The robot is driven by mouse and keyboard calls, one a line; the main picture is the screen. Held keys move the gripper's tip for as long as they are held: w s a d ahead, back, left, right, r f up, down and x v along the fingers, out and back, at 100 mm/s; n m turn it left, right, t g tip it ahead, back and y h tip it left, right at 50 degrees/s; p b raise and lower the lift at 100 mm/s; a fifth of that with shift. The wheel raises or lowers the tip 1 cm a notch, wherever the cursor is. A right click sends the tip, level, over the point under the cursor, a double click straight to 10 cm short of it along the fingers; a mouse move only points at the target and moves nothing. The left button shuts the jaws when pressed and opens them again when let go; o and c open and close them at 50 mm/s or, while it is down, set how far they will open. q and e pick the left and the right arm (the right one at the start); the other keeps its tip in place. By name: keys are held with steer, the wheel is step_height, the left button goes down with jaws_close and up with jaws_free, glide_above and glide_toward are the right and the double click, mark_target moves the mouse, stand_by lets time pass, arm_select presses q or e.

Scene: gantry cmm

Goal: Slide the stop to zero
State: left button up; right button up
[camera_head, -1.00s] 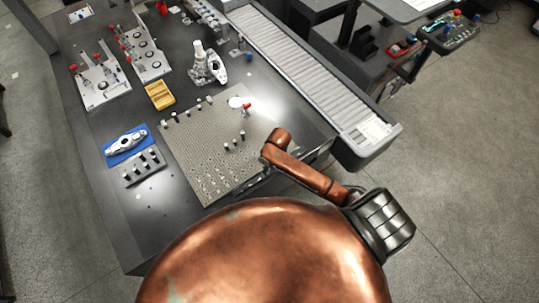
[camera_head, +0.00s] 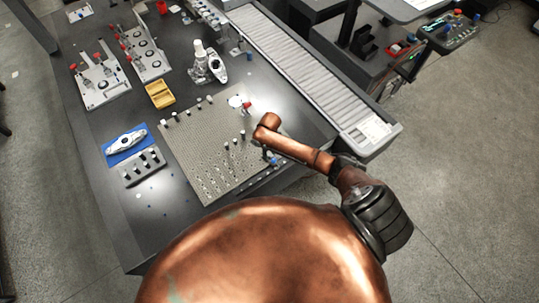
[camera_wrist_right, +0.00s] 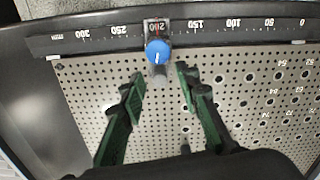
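The scale rail (camera_wrist_right: 240,30) runs across the top of the right wrist view, with numbers from 300 at left to 0 at right. The stop (camera_wrist_right: 158,27) sits on it, its window around the 200 mark. Its round blue knob (camera_wrist_right: 157,52) faces my right gripper (camera_wrist_right: 160,76). That gripper is open, with one green finger on each side below the knob and nothing between them; the fingertips appear short of the knob. In the head view a small blue knob (camera_head: 274,161) shows at the plate's near edge, below my copper right arm. My left gripper is out of view.
A perforated plate (camera_head: 205,155) with several pegs lies under the right gripper. A conveyor (camera_head: 300,65) runs along the table's right side. A blue mat with a metal part (camera_head: 126,142) and a grey peg block (camera_head: 143,167) lie to the left.

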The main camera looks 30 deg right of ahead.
steer(key=shift+f, duration=0.25)
steer(key=shift+c, duration=0.7)
jaws_close()
